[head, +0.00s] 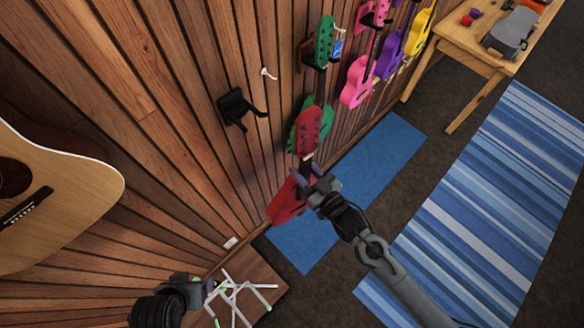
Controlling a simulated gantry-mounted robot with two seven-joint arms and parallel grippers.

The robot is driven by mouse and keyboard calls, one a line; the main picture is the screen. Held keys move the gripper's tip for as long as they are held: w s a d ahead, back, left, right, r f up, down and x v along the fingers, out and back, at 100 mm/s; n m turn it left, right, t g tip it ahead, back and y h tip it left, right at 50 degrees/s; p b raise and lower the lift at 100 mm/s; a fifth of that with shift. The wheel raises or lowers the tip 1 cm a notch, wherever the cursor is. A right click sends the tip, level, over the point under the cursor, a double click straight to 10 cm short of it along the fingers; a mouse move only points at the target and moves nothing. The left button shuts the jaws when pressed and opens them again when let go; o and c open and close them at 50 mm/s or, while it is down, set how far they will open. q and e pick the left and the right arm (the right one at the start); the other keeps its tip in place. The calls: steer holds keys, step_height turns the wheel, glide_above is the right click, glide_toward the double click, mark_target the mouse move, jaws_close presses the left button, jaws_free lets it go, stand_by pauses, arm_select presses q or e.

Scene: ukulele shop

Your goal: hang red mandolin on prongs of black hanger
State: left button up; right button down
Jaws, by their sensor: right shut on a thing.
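The red mandolin (286,204) is in the middle of the head view, in front of the wooden wall. Its red headstock (308,130) points up the picture. My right gripper (313,183) is shut on its neck and partly hides it. The black hanger (236,106) is fixed to the wall, up and left of the mandolin, with its prongs sticking out and empty. The mandolin is apart from it. My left gripper (207,286) is low in the picture beside a white stand; its fingers are too unclear to read.
Green, pink, purple and yellow ukuleles hang along the wall; the green one (323,40) is partly behind the red headstock. A small white hook (268,73) is right of the hanger. A large guitar (75,190) is at left. The white stand (240,298) stands below.

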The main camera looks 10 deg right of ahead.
steer(key=a, duration=0.1)
steer(key=n+y, duration=0.1)
steer(key=a+g, duration=0.1)
steer(key=shift+w+a+r+n+y, duration=0.3)
steer(key=shift+w+a+n+y, duration=0.05)
steer(key=shift+w+n+y, duration=0.05)
steer(key=shift+w+a, duration=0.2)
steer(key=b+x, duration=0.5)
steer(key=x, duration=0.5)
steer(key=shift+a, duration=0.15)
steer(key=shift+w+a+f, duration=0.1)
steer(key=shift+w+a, duration=0.15)
steer(key=shift+w, duration=0.1)
stand_by(0.5)
stand_by(0.5)
steer(key=shift+w+a+b, duration=0.1)
steer(key=shift+w+b, duration=0.1)
steer(key=shift+b, duration=0.15)
